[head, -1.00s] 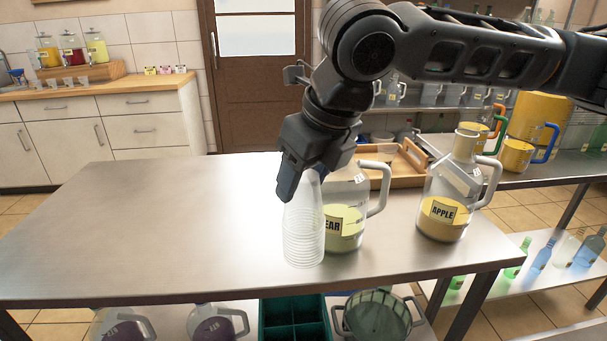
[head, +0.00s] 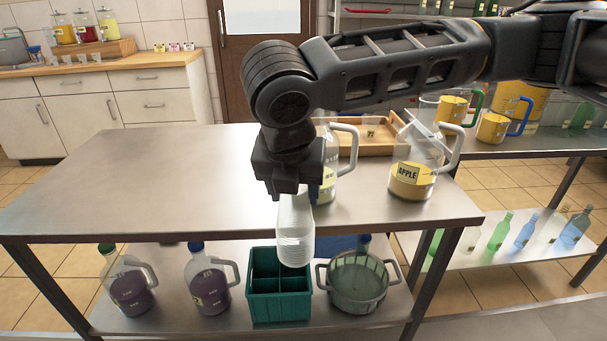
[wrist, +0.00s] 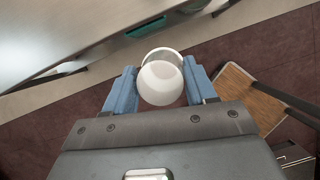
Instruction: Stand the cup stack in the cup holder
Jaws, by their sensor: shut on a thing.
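A stack of clear cups (head: 294,238) hangs nearly upright below my gripper (head: 290,192). It is in front of the steel table's front edge, and its lower end overlaps the teal divided crate in the head view. In the wrist view the blue fingers of my gripper (wrist: 160,88) are shut on the cup stack (wrist: 160,84), one on each side. The teal divided crate (head: 279,307) stands on the lower shelf and its visible compartments look empty. I cannot tell for sure that it is the cup holder. A teal container (wrist: 146,27) also shows in the wrist view.
The steel tabletop (head: 150,190) is bare at left. The apple jug (head: 412,180) and another labelled jug (head: 328,185) stand at its right. On the lower shelf (head: 172,310), purple jugs (head: 208,290) stand left of the crate and a green-grey strainer pot (head: 357,282) right of it.

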